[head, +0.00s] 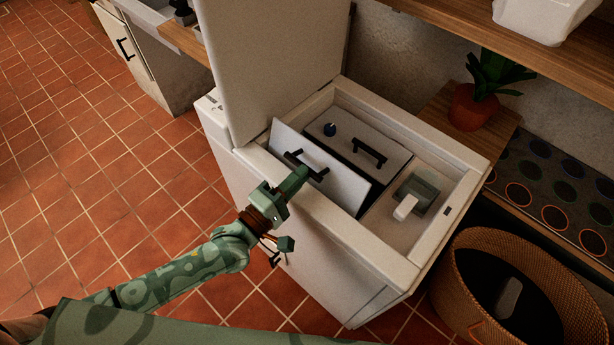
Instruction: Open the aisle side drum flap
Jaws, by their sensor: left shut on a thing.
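The white top-loading machine (300,240) stands with its lid (265,60) raised, so its top well is exposed. The near drum flap (345,188), on the open-floor side, is a pale panel tilted up at an angle, with a dark gap along its far edge. My left gripper (306,172) is shut on this flap's black handle (289,155), partly hiding it. The far flap (345,135) lies lower, with its own black handle (370,151) and a dark blue knob (329,129). My right gripper is out of view.
A grey-green compartment with a pale tab (405,207) sits in the well's right part. A wicker basket (450,310) stands at the right. A potted plant (478,105) stands on a wooden shelf behind. Tiled floor (90,150) is clear at the left.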

